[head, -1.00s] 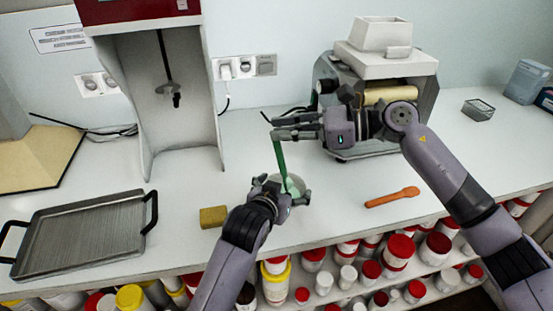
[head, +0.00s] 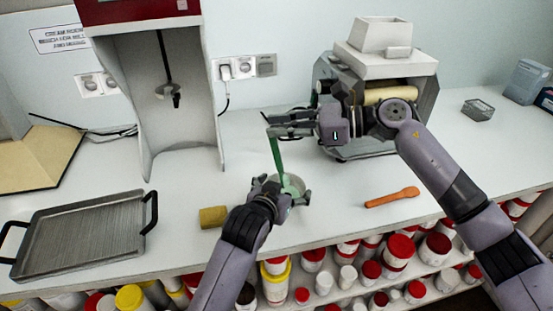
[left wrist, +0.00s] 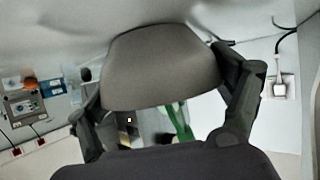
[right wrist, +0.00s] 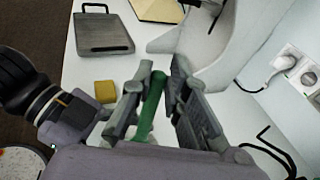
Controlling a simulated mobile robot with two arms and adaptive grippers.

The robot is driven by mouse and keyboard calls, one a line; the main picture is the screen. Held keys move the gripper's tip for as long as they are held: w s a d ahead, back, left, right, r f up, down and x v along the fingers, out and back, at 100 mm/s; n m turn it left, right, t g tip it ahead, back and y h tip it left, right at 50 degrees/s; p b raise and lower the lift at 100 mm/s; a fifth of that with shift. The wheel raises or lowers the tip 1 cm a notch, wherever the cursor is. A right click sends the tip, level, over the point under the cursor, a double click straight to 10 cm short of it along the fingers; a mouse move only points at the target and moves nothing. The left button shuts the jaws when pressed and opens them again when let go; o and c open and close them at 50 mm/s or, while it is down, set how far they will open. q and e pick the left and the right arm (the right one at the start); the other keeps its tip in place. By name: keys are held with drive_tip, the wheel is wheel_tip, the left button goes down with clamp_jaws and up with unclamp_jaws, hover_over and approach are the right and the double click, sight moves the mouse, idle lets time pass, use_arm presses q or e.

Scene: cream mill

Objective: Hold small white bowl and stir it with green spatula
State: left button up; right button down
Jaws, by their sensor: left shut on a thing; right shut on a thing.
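The small white bowl (head: 294,184) stands near the front of the bench, partly hidden by my left gripper (head: 285,191). My left gripper is shut on the bowl, one finger showing at its right side. The green spatula (head: 277,158) is nearly upright, its lower end inside the bowl. My right gripper (head: 270,126) is shut on the spatula's upper end, above and behind the bowl. In the right wrist view the green handle (right wrist: 150,105) sits between the two fingers. The spatula also shows in the left wrist view (left wrist: 180,122). The bowl's contents are not clear.
A yellow block (head: 213,217) lies left of the bowl, and a grey tray (head: 80,236) lies farther left. An orange spatula (head: 392,197) lies to the right. A roller mill (head: 380,70) stands behind my right gripper. Several jars fill the shelf below.

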drive_tip(key=shift+w+d, duration=0.15)
drive_tip(key=shift+w, duration=1.15)
drive_tip(key=shift+s, duration=0.25)
drive_tip(key=shift+s, duration=0.3)
idle(0.3)
drive_tip(key=shift+s+a, duration=0.25)
drive_tip(key=shift+s, duration=0.95)
drive_tip(key=shift+s+a, duration=0.1)
drive_tip(key=shift+s, duration=0.9)
drive_tip(key=shift+s, duration=0.3)
drive_tip(key=shift+s+a, duration=0.1)
drive_tip(key=shift+s, duration=0.4)
drive_tip(key=shift+w, duration=0.1)
